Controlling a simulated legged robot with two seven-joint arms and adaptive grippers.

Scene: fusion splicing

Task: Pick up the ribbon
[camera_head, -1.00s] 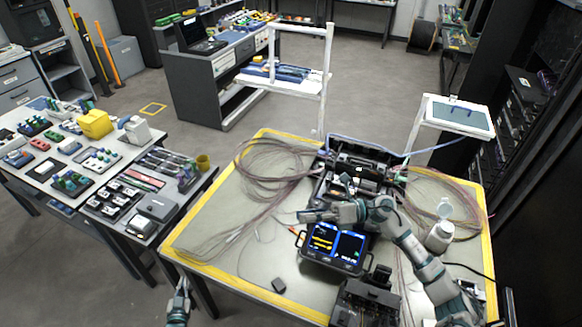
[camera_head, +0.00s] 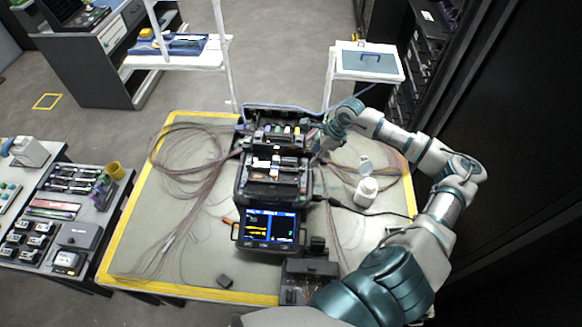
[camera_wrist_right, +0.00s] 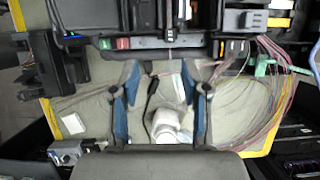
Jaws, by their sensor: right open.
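Thin pinkish fiber ribbons lie in loose loops left of the splicer (camera_head: 185,165) and right of it (camera_head: 392,172). The right bundle also shows in the right wrist view (camera_wrist_right: 268,92). The dark fusion splicer (camera_head: 272,185) stands mid-table with its screen lit; its edge shows in the wrist view (camera_wrist_right: 150,43). My right gripper (camera_head: 318,152) is beside the splicer's right side. In the wrist view my right gripper (camera_wrist_right: 167,88) has its two fingers apart, pointing towards the splicer's edge, with no ribbon clearly held between them. My left gripper is not in view.
A white bottle (camera_head: 366,192) stands right of the splicer, and it shows below the fingers in the wrist view (camera_wrist_right: 165,122). A black cable (camera_head: 360,210) crosses the mat. A dark box (camera_head: 310,268) stands at the front.

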